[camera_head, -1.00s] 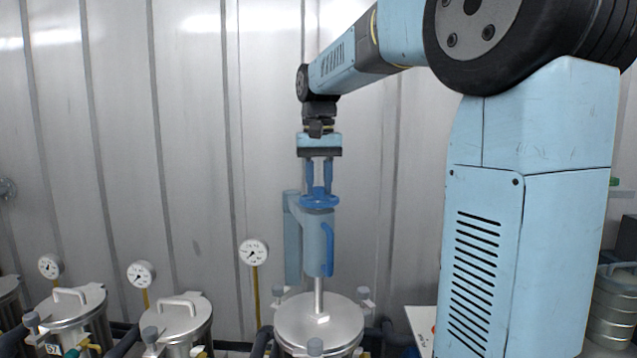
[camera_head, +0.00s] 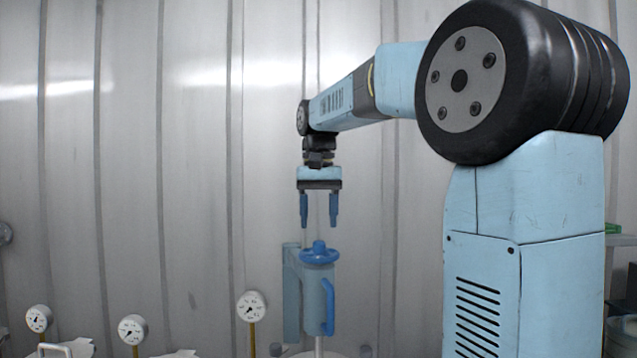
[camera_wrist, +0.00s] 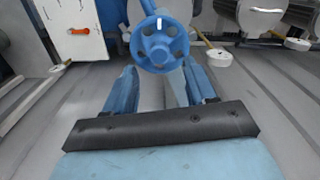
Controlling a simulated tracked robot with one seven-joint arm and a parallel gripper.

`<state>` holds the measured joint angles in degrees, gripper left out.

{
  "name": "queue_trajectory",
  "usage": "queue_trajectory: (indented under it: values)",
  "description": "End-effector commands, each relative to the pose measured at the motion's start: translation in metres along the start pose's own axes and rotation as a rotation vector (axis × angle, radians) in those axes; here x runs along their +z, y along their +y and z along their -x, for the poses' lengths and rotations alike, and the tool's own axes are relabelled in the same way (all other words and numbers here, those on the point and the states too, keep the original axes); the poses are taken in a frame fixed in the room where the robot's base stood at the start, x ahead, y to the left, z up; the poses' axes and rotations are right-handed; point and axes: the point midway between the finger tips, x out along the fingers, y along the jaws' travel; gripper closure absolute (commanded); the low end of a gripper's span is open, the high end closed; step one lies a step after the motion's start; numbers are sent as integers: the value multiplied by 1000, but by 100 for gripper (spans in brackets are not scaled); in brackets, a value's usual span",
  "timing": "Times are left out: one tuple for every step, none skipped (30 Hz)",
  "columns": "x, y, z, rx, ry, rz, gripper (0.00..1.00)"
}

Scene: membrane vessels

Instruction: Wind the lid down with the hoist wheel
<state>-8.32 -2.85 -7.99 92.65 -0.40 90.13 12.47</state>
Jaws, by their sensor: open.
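The blue hoist wheel (camera_head: 319,254) sits on top of the light-blue hoist body (camera_head: 312,300), which has a blue handle on its right side. The wheel also shows in the wrist view (camera_wrist: 160,45), with spokes, a central hub and a white mark on its rim. My gripper (camera_head: 319,226) points down above the wheel, its two blue fingers spread apart and clear of it. The fingers also show in the wrist view (camera_wrist: 165,80). A thin rod (camera_head: 319,346) runs down from the hoist. The lid below it is almost wholly out of the head view.
Round gauges on yellow stems stand to the left: one close to the hoist (camera_head: 251,306) and two farther off. Vessel tops (camera_head: 70,348) show at the lower edge. A ribbed metal wall (camera_head: 130,150) stands behind. A white box (camera_wrist: 75,28) with an orange knob shows in the wrist view.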

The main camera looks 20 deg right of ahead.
Motion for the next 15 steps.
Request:
queue_trajectory:
  values:
    - [0,0,11,-1,3,0,44]
    - [-1,0,17,0,3,0,44]
    - [-1,0,25,0,2,0,44]
    - [-1,0,31,0,3,0,44]
    - [-1,0,37,0,2,0,44]
    - [-1,0,44,0,2,0,44]
    - [-1,0,49,0,1,0,44]
    - [-1,0,55,0,2,0,44]
    - [-1,0,61,0,0,0,44]
    - [-1,0,66,0,2,0,44]
    - [-1,0,70,0,1,0,44]
    - [-1,0,75,0,1,-1,44]
    - [-1,0,78,0,1,-1,44]
    - [-1,0,81,0,1,-1,44]
    - [-1,0,84,0,0,-1,44]
